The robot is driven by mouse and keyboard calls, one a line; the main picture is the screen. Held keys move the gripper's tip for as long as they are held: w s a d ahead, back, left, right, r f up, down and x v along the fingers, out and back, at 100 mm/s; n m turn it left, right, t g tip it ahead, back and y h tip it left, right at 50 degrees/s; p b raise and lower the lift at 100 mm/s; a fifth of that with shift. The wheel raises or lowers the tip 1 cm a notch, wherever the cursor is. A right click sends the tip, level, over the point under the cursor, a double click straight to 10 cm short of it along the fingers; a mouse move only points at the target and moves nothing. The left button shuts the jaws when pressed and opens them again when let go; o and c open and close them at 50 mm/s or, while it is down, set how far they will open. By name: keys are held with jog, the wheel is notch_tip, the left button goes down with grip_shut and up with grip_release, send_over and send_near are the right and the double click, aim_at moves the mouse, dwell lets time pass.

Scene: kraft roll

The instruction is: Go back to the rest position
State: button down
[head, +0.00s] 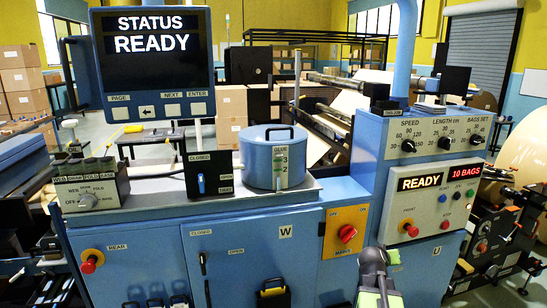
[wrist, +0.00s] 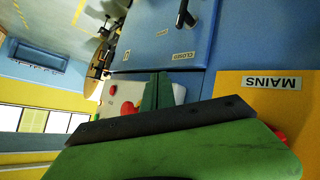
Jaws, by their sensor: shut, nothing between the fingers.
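My gripper (head: 379,292) shows at the bottom of the head view as a grey arm end with pale green parts. It is in front of the blue cabinet, right of and below the orange mains panel (head: 345,234). In the wrist view my gripper (wrist: 158,92) shows as green and dark parts across the lower middle. It is shut with nothing held. The yellow-orange mains panel (wrist: 240,105) and its red knob also show there, with the label upside down. I cannot tell how far the fingers are from the panel.
The control box (head: 428,200) reads READY and 10 BAGS, with red knobs. A blue glue pot (head: 273,165) stands on the bench. A screen (head: 152,55) reads STATUS READY. A lever-handled box (head: 209,178) stands left of the pot. Brown rolls and machinery are at the right.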

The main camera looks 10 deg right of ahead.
jog(key=a+f+n+g+y, duration=0.1)
jog(key=a+f+y, duration=0.25)
jog(key=a, duration=0.75)
jog(key=a+f+n+g+y, duration=0.15)
jog(key=a+f, duration=0.25)
jog(key=a, duration=0.8)
jog(key=s+a+f+n+g+y, duration=0.1)
jog(key=s+a+g+y, duration=0.1)
jog(key=a, duration=0.7)
jog(key=s+a+f+n+g+y, duration=0.1)
jog(key=s+a+f+g+y, duration=0.1)
jog(key=s+a, duration=0.3)
jog(key=a, duration=0.4)
jog(key=shift+s+a, duration=0.3)
jog(key=shift+a, duration=0.05)
jog(key=shift+n, duration=0.25)
